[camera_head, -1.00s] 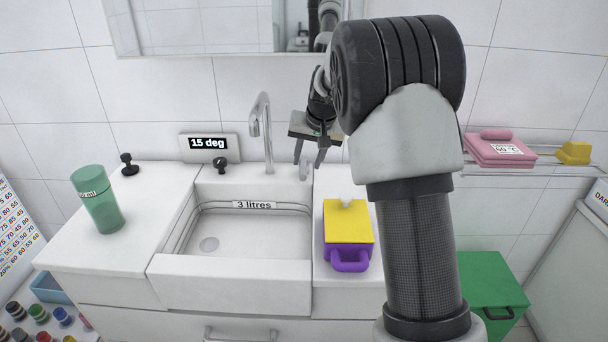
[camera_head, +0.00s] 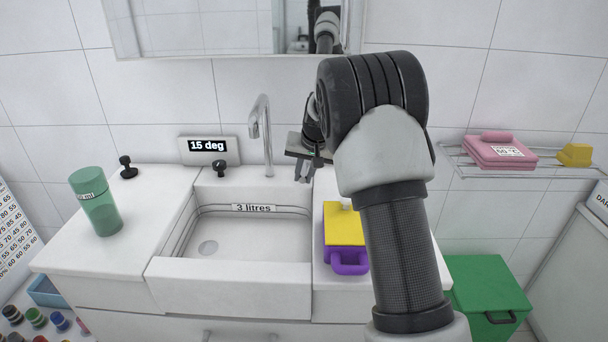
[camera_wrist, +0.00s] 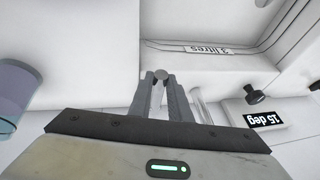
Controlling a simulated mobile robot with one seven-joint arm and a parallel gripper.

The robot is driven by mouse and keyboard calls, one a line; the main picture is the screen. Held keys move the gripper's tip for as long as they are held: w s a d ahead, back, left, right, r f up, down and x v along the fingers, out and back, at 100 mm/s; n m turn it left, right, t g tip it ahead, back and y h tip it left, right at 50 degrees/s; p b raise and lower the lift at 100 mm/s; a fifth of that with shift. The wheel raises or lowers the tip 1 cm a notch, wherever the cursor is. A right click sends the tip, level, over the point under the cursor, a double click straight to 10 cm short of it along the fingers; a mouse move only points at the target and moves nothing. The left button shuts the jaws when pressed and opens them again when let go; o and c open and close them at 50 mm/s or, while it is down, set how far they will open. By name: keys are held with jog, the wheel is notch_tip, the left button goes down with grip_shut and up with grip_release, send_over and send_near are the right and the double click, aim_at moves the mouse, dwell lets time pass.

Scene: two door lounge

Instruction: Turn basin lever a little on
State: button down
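The basin lever is a small pale upright stick with a rounded end, right of the tap. In the wrist view the lever (camera_wrist: 160,76) shows between my fingertips, which press close on both sides. My gripper (camera_head: 303,178) is lowered at the basin's back right corner, and its fingers are nearly together around the lever. In the head view they hide much of the lever. The chrome tap (camera_head: 266,135) stands left of my gripper. The white basin (camera_head: 230,285) carries a "3 litres" mark and looks empty. A display (camera_head: 208,145) behind it reads "15 deg".
A yellow-topped purple container (camera_head: 345,228) stands on the counter just right of the basin. Another black knob (camera_head: 219,169) is behind the basin. A mirror (camera_head: 180,28) hangs above.

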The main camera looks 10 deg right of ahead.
jog(key=d+n+y, duration=0.1)
jog(key=d+n, duration=0.1)
jog(key=d, duration=0.1)
jog(key=shift+n, duration=0.3)
jog(key=shift+w+d+n+g+y, duration=0.1)
jog(key=shift+d+n+g+y, duration=0.45)
jog(key=shift+n, duration=0.55)
jog(key=shift+d, duration=0.1)
jog(key=c, duration=1.6)
grip_release()
jog(key=shift+c, duration=0.2)
